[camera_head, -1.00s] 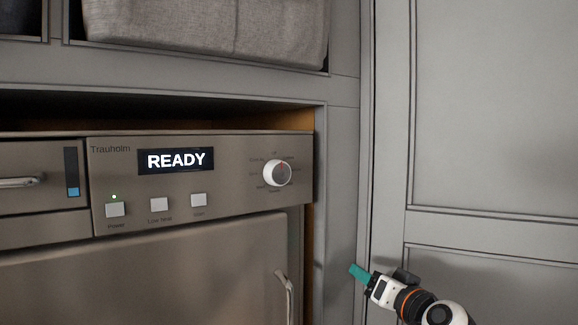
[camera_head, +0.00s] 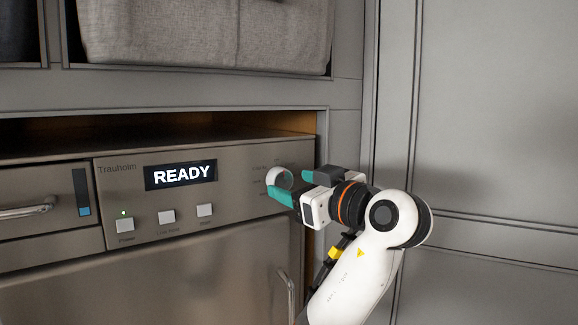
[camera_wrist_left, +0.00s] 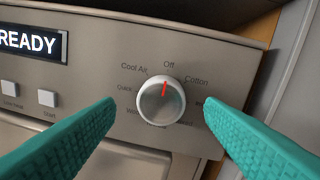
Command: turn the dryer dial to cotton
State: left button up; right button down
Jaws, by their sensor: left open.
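The dryer dial (camera_wrist_left: 161,103) is a round silver knob with a red pointer line. In the left wrist view its pointer points up at the Off label (camera_wrist_left: 169,64). The Cotton label (camera_wrist_left: 196,81) is to the upper right of the dial. My left gripper (camera_head: 289,183) is open, with its teal fingers at either side of the dial. In the left wrist view its fingertips (camera_wrist_left: 160,104) show a gap to the dial on both sides. In the head view the dial (camera_head: 281,178) is partly hidden by the fingers. My right gripper is not in view.
The dryer's display (camera_head: 181,175) reads READY. A Power button (camera_head: 124,225) with a green light and two more buttons are left of the dial. A grey fabric bin (camera_head: 205,35) sits on the shelf above. A grey cabinet panel (camera_head: 490,110) stands to the right.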

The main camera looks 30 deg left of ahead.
aim_at(280, 180)
pick_arm(q)
jog(key=shift+p+x, duration=0.45)
jog(key=shift+x, duration=0.75)
jog(key=shift+w, duration=0.1)
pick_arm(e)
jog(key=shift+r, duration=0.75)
pick_arm(q)
jog(key=shift+d, duration=0.1)
jog(key=c, duration=1)
jog(key=shift+o, duration=0.2)
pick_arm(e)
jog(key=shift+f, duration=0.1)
pick_arm(q)
jog(key=shift+f, duration=0.1)
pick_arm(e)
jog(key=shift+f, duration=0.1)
